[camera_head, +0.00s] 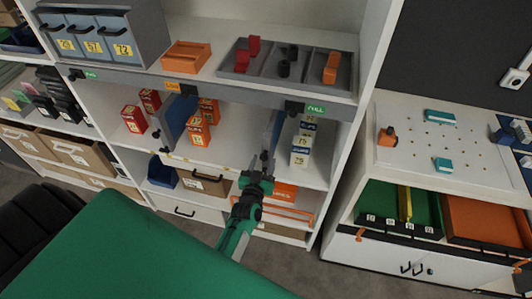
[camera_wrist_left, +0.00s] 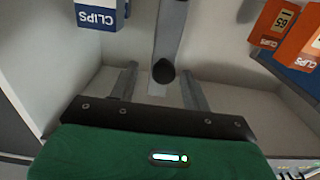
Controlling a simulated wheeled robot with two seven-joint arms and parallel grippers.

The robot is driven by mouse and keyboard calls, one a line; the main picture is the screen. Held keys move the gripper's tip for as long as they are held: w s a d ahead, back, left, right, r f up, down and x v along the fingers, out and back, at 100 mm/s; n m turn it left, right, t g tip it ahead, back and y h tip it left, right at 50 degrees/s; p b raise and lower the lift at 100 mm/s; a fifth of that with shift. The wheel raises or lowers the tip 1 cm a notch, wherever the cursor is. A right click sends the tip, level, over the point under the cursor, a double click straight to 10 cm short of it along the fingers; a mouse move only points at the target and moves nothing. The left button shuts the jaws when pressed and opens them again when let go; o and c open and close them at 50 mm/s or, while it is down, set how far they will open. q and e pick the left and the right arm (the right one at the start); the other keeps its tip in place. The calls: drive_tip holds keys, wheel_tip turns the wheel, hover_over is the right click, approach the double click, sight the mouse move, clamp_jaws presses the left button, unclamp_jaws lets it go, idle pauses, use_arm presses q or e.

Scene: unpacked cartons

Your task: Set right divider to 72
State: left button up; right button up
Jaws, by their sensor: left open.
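The right divider (camera_head: 272,132) is an upright grey plate in the middle shelf bay, between the orange boxes and the white-and-blue boxes. In the left wrist view the divider (camera_wrist_left: 169,35) is seen nearly edge-on, with a round black knob (camera_wrist_left: 163,71) at its near end. My left gripper (camera_head: 262,166) is open in front of the shelf at the divider's front. In the wrist view its two fingers (camera_wrist_left: 160,88) stand on either side of the knob, with gaps visible on both sides. The scale figures on the shelf edge are too small to read. My right gripper is not in view.
White-and-blue CLIPS boxes (camera_head: 301,147) stand close right of the divider. Orange boxes (camera_head: 199,130) and a blue left divider (camera_head: 177,117) stand to its left. A grey tray (camera_head: 290,65) is on the shelf above. A pegboard table (camera_head: 450,150) stands at the right.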

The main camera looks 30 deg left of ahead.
use_arm(q)
drive_tip(key=p+v, duration=0.2)
drive_tip(key=v, duration=0.7)
drive_tip(key=shift+s+p, duration=0.15)
drive_tip(key=shift+p, duration=0.15)
drive_tip(key=shift+d, duration=0.1)
